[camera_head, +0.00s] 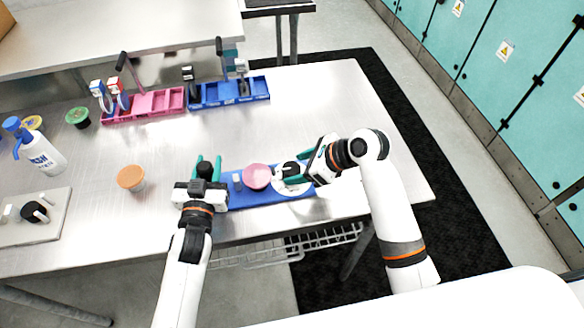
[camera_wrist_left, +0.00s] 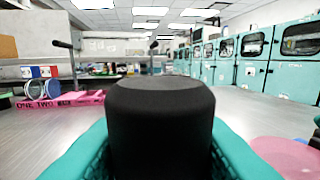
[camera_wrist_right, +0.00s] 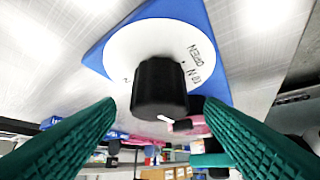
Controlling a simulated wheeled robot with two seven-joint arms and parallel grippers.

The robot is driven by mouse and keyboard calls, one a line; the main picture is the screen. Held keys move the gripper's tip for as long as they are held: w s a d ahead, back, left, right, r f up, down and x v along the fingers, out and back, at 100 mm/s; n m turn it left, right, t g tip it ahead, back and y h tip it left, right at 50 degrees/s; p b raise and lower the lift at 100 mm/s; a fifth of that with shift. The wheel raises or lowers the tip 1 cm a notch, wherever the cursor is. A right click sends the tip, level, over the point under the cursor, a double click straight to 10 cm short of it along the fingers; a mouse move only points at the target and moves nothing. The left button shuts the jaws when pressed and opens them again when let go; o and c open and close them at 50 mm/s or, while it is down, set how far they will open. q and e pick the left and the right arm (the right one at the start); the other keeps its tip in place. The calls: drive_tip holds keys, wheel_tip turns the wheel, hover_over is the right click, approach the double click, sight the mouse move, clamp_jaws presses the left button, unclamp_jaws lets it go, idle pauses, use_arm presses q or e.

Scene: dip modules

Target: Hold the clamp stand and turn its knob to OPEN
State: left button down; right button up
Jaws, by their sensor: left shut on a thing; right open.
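The clamp stand is a blue base (camera_head: 240,199) near the table's front edge, with a pink disc (camera_head: 257,177) in its middle. At its right end is a white dial (camera_wrist_right: 135,45) with upside-down lettering, including OPEN. A black knob (camera_wrist_right: 160,85) stands on the dial, a short white mark at its rim. My left gripper (camera_head: 205,168) is shut on a black cylindrical post (camera_wrist_left: 160,125) at the stand's left end. My right gripper (camera_head: 292,174) is open, its teal fingers on either side of the knob, apparently not touching it.
A pink rack (camera_head: 145,106) and a blue rack (camera_head: 230,92) stand at the back. An orange-lidded cup (camera_head: 131,178), a white bottle (camera_head: 42,155) and a grey board (camera_head: 45,228) lie left. The table's back right is clear.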

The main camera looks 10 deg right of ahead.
sight(294, 169)
drive_tip(key=shift+x, duration=1.55)
drive_tip(key=shift+c, duration=0.2)
drive_tip(key=c, duration=0.9)
drive_tip(key=shift+c, duration=0.2)
